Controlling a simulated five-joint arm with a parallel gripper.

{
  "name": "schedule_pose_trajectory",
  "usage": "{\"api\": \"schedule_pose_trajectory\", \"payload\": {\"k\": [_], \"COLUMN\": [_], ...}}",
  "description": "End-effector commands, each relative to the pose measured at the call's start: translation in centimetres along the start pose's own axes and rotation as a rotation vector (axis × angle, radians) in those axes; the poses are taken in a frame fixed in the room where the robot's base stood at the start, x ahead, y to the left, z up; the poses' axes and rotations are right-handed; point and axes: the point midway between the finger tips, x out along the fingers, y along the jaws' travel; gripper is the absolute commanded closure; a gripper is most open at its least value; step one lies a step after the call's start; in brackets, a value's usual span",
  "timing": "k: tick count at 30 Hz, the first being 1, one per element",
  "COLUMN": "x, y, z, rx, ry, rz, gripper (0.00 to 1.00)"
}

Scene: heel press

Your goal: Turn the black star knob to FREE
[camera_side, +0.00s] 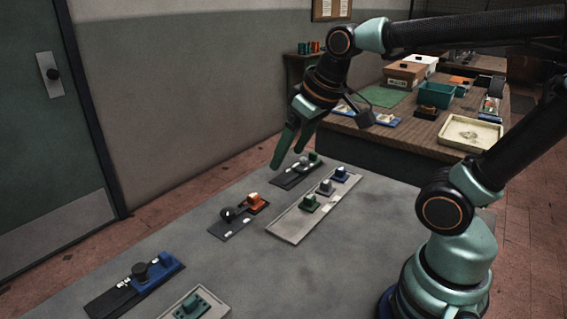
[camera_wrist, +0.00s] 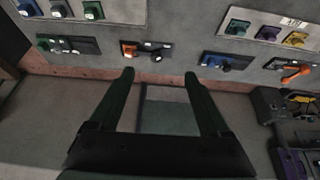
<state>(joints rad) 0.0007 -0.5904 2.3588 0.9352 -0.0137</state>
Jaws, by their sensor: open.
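In the side view a dark plate (camera_side: 240,229) in the middle of the bench carries a black knob (camera_side: 227,214) beside an orange part (camera_side: 255,203). A nearer plate carries another black knob (camera_side: 139,271) beside a blue block (camera_side: 165,262). I cannot tell which of the two is the star knob, nor read the labels. My gripper (camera_side: 288,159) is open and empty, above the far end of the bench near a dark plate with a green part (camera_side: 314,159). In the wrist view my gripper (camera_wrist: 160,76) points with the orange part (camera_wrist: 129,49) beyond its fingertips.
A long grey tray (camera_side: 290,226) with several knobs lies right of the middle plate. A smaller tray with a green part (camera_side: 194,306) is at the front edge. A wooden table (camera_side: 420,135) with boxes stands behind. The bench between the plates is clear.

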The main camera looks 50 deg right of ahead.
Motion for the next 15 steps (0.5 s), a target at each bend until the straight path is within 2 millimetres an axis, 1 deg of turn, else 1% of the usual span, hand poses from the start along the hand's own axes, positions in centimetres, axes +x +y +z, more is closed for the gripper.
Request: {"api": "schedule_pose_trajectory", "payload": {"k": [1,3,8,11,15], "x": [0.3,0.7,2.4,4.0,6.9], "y": [0.1,0.1,0.2,0.3,0.4], "z": [-1.2,-2.8,-6.2,-8.2,-10.6], "rx": [-0.004,-0.011,-0.029,-0.038,-0.054], "ry": [-0.027,-0.06,-0.134,-0.18,-0.243], "rz": [0.0,-0.001,-0.003,-0.005,-0.009], "gripper": [0.19,0.19,0.19,0.19,0.19]}}
